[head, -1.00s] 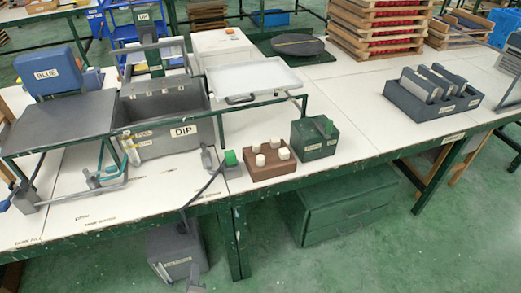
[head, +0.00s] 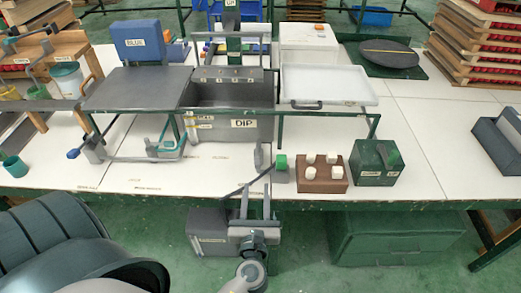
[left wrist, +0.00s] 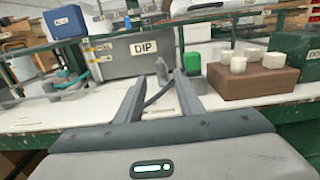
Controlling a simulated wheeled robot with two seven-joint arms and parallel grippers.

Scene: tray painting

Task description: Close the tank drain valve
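The grey tank (head: 215,127) marked DIP stands at the middle of the table; it also shows in the left wrist view (left wrist: 112,63). A grey upright fitting (head: 258,157) stands by its front right corner. A thin dark rod (head: 243,184) slants down past the table edge near it. A blue-ended grey fitting (head: 73,153) sits front left, with teal piping beside it. I cannot tell which piece is the drain valve. My left gripper (head: 256,186) is open at the front edge; in the left wrist view its fingers (left wrist: 158,75) point toward the upright fitting, with the rod showing between them. My right gripper is not visible.
A green-topped grey block (head: 281,169), a brown block with white pegs (head: 323,184) and a green box (head: 376,163) stand just right of the gripper. A grey box (head: 210,232) hangs below the table edge.

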